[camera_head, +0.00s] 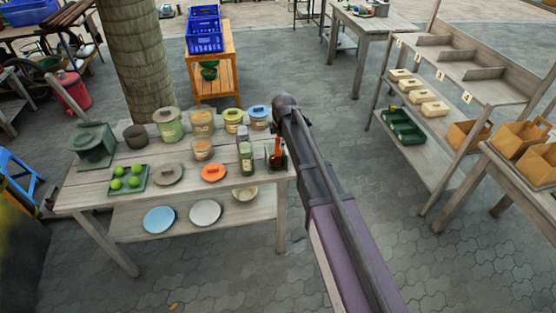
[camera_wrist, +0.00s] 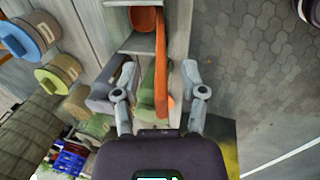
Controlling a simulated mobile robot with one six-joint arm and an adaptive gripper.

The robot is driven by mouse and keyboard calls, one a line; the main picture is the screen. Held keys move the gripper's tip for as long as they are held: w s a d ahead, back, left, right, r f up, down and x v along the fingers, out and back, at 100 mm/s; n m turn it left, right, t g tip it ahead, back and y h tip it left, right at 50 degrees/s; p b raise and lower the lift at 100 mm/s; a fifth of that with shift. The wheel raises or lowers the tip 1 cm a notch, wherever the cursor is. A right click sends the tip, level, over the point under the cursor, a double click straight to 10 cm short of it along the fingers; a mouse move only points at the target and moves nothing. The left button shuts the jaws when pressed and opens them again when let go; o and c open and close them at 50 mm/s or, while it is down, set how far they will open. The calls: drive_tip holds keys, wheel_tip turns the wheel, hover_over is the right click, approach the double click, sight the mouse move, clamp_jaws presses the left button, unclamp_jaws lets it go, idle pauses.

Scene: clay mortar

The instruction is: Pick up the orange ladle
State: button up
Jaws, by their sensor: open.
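The orange ladle (camera_wrist: 161,80) shows in the wrist view as a long narrow handle with a rounded orange end at the top, beside a grey holder (camera_wrist: 138,42). My gripper (camera_wrist: 160,70) is open, with one finger on each side of the handle. In the head view the ladle (camera_head: 278,153) is upright at the right end of the wooden table (camera_head: 100,190). My gripper (camera_head: 284,104) is above and around there, its fingers largely hidden behind my arm.
A green and a grey bottle (camera_head: 246,160) stand just left of the ladle. Several lidded jars (camera_head: 202,122) line the table's back. An orange lid (camera_head: 214,173) lies near the front. Paved floor (camera_head: 350,160) is clear to the right, before a shelf rack (camera_head: 430,125).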

sight(277, 149)
drive_tip(key=shift+b+x, duration=0.9)
drive_tip(key=shift+x, duration=0.35)
drive_tip(key=shift+c, duration=0.2)
clamp_jaws()
